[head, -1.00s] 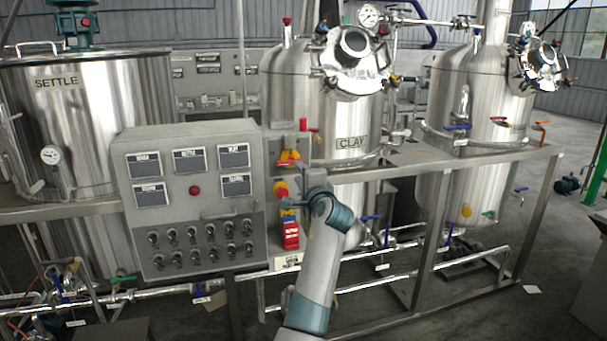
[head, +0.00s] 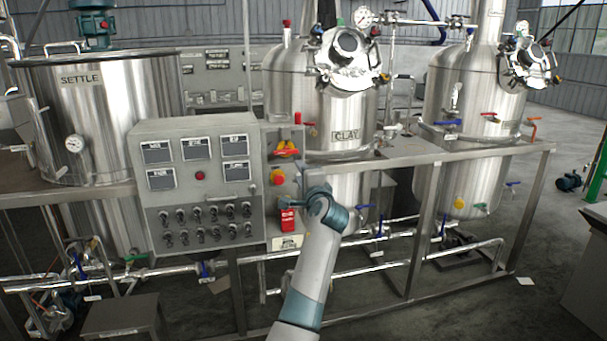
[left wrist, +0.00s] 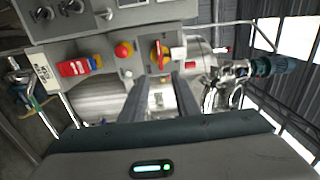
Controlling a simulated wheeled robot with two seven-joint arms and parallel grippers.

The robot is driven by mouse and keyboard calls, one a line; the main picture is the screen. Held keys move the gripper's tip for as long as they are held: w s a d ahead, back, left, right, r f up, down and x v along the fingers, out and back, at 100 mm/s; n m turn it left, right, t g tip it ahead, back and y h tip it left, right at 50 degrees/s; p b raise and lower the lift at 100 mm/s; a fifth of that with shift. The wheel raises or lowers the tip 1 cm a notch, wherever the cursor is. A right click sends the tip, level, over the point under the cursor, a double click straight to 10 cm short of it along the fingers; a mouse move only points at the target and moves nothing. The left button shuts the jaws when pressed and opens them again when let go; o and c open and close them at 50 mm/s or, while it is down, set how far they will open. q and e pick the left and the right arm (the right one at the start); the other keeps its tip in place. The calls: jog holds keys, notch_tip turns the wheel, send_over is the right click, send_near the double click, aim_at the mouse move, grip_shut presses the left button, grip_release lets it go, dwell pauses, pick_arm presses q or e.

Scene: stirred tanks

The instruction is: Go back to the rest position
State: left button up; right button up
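My left arm rises from the bottom middle of the head view and ends in a teal wrist joint in front of the panel's right edge. My left gripper (left wrist: 160,78) shows in the left wrist view as two dark fingers with a gap between them. It is open, with nothing between the fingers. It points towards the panel side with the yellow and red rotary switch (left wrist: 160,55) and the red button (left wrist: 123,49), apart from them as far as I can tell. My right gripper is not in view.
The grey control panel (head: 200,215) stands before the SETTLE tank (head: 110,110). The CLAY tank (head: 300,90) and another steel tank (head: 470,85) stand behind a metal frame with pipes. A low grey box (head: 120,318) is at lower left.

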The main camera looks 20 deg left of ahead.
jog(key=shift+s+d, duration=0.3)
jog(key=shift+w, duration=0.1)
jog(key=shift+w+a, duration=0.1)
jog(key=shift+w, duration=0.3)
